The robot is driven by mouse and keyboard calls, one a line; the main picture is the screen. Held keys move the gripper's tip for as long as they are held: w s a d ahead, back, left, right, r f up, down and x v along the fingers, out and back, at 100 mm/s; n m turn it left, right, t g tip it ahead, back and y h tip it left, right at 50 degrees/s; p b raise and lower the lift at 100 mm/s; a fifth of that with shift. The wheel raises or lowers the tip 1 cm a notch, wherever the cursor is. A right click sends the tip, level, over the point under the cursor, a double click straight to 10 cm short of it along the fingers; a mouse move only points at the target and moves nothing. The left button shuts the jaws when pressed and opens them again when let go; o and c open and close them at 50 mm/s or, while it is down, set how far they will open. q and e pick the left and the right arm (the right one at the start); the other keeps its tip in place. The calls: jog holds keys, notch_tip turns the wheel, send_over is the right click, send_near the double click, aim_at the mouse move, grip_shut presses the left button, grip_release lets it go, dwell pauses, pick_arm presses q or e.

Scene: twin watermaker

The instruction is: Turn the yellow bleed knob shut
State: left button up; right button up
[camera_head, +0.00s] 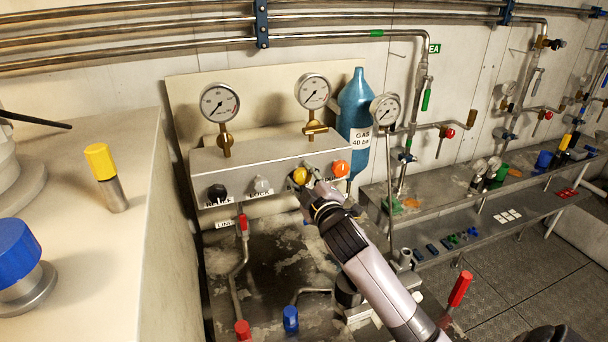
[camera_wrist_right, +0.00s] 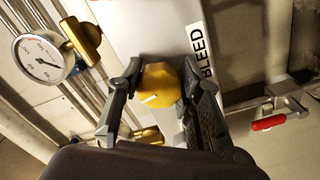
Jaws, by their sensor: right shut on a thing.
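The yellow bleed knob (camera_head: 300,175) sits on the front of the grey panel box (camera_head: 262,158), between a grey knob (camera_head: 263,185) and an orange knob (camera_head: 340,168). My right gripper (camera_head: 309,187) reaches it from the lower right and partly covers it. In the right wrist view the yellow knob (camera_wrist_right: 161,86) lies between the two fingers of my right gripper (camera_wrist_right: 160,84), which is shut on it. A white mark shows on the knob's face, beside the label BLEED (camera_wrist_right: 200,50). My left gripper is not in view.
Gauges (camera_head: 220,102) stand above the box, and a blue gas bottle (camera_head: 355,115) is behind it at the right. A black knob (camera_head: 217,192) is at the box's left. Red-handled (camera_head: 242,224) and blue-handled (camera_head: 290,318) valves stand below. A pale cabinet (camera_head: 120,250) fills the left.

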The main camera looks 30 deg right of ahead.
jog(key=shift+f+m, duration=0.1)
jog(key=shift+m, duration=0.9)
jog(key=o, duration=1.2)
jog(key=v, duration=1.2)
jog(key=shift+a, duration=0.1)
